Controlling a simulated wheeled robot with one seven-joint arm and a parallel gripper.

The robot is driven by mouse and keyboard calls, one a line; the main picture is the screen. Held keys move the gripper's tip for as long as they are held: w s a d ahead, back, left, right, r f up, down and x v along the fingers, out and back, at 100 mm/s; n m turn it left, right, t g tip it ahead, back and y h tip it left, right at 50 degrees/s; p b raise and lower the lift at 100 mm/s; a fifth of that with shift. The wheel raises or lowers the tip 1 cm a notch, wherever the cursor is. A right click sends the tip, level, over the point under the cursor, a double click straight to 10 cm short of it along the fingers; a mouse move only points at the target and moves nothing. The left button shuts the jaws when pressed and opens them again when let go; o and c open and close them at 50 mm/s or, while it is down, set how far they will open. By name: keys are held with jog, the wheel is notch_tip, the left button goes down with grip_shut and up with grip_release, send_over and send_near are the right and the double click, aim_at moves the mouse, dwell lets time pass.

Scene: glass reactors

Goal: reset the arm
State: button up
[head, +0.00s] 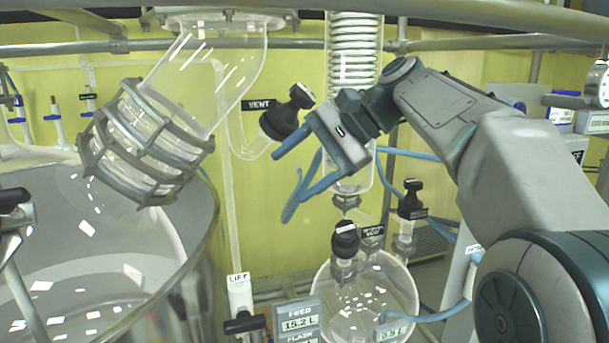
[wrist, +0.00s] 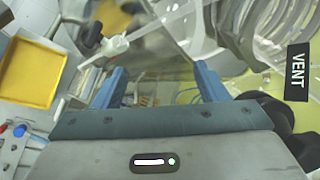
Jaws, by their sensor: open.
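My gripper (head: 290,166) is raised in the middle of the head view, with its two blue fingers apart and nothing between them. It is just below and right of the black vent knob (head: 286,112), close to it; I cannot tell whether they touch. In the wrist view my gripper (wrist: 158,82) also shows open and empty. The VENT label (wrist: 298,72) and part of a dark knob (wrist: 275,112) are at the right of that view. My arm reaches in from the right of the head view.
A glass coil condenser (head: 354,60) stands behind my gripper. A round flask (head: 365,300) with black-capped valves hangs below it. A large open vessel (head: 110,250) fills the left, under a caged glass tube (head: 145,140). A yellow tray (wrist: 30,72) shows in the wrist view.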

jog(key=s+d+f+n+t+h+b, duration=0.1)
jog(key=s+d+f, duration=0.4)
jog(key=f, duration=0.5)
jog(key=s+d+f+n+t+h+b, duration=0.1)
jog(key=s+d+f+n+h, duration=0.2)
jog(key=f, duration=0.8)
jog(key=s+d+f+n+t+h+b, duration=0.1)
jog(key=s+d+f+n+h, duration=0.1)
jog(key=s+d+f+h, duration=0.4)
jog(key=s+d+f, duration=0.2)
jog(key=s+f, duration=0.2)
jog(key=f, duration=0.1)
jog(key=shift+s+d+b, duration=0.2)
jog(key=shift+s+b, duration=0.05)
jog(key=shift+b, duration=0.1)
